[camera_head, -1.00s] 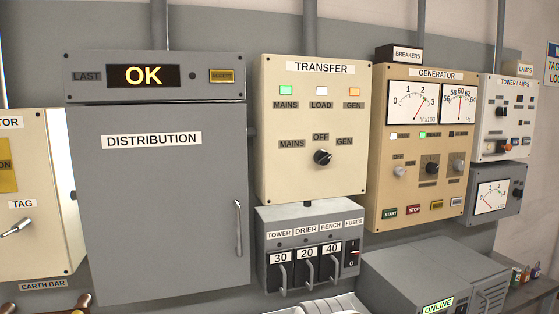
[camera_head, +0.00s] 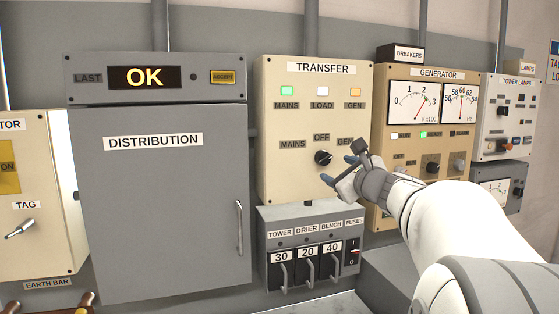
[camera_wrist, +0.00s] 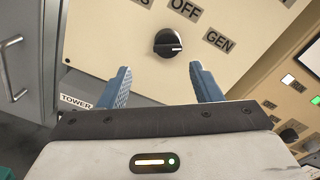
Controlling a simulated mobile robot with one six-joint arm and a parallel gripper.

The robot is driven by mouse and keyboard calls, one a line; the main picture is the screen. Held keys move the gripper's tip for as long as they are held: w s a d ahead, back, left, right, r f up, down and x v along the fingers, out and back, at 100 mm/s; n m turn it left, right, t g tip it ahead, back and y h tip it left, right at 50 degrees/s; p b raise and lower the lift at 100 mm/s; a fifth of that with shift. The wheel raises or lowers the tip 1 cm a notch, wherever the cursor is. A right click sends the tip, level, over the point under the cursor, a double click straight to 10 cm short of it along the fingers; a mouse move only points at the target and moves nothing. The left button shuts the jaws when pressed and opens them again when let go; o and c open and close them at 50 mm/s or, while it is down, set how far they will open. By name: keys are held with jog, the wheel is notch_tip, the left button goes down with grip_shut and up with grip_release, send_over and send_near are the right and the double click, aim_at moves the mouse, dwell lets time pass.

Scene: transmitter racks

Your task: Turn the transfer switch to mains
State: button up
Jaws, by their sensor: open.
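The transfer switch (camera_head: 323,157) is a round black knob with a pale pointer line on the cream TRANSFER panel (camera_head: 280,181). MAINS is printed to its upper left, OFF above it and GEN to its right. In the wrist view the knob (camera_wrist: 168,43) shows its line pointing to the right, toward the GEN side. My gripper (camera_head: 340,170) is just to the lower right of the knob. In the wrist view my gripper (camera_wrist: 158,85) is open, its two blue fingers apart and empty, with the knob beyond and between them. The fingers appear not to touch it.
The MAINS lamp (camera_head: 287,91) is green and the GEN lamp (camera_head: 354,92) is amber. The fuse box (camera_head: 268,226) with handles sits below the panel. The grey DISTRIBUTION cabinet (camera_head: 160,210) is on the left. The GENERATOR panel (camera_head: 398,143) is on the right, partly behind my arm.

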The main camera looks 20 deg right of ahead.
aim_at(327, 161)
jog(key=shift+m, duration=0.3)
jog(key=w, duration=0.2)
jog(key=w+p, duration=0.1)
jog(key=w, duration=0.5)
jog(key=shift+d+r+p, duration=0.2)
jog(key=shift+r+p, duration=0.05)
jog(key=shift+p, duration=0.15)
jog(key=shift+c, duration=0.5)
